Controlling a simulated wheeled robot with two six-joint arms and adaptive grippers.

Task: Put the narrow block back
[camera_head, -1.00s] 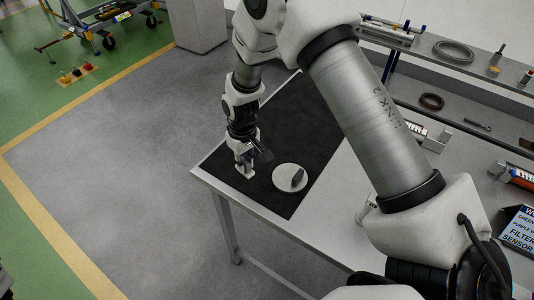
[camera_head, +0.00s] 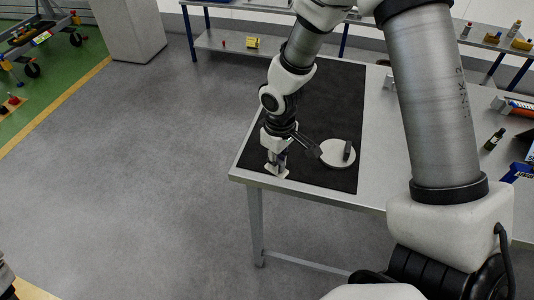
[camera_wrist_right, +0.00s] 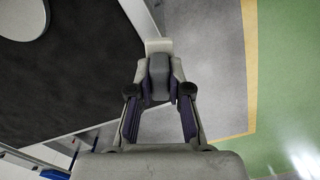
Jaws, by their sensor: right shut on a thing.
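My right gripper (camera_head: 277,167) points down over the left front corner of the black mat (camera_head: 342,105). In the right wrist view its fingers (camera_wrist_right: 159,82) are shut on a dark grey block (camera_wrist_right: 158,72). A pale square piece (camera_wrist_right: 158,46) shows just beyond the block; I cannot tell whether they are joined. The disc's edge also shows in the wrist view (camera_wrist_right: 22,18).
The grey table (camera_head: 374,185) ends close to the gripper, with open floor (camera_head: 150,170) to the left. A shelf with small parts stands behind.

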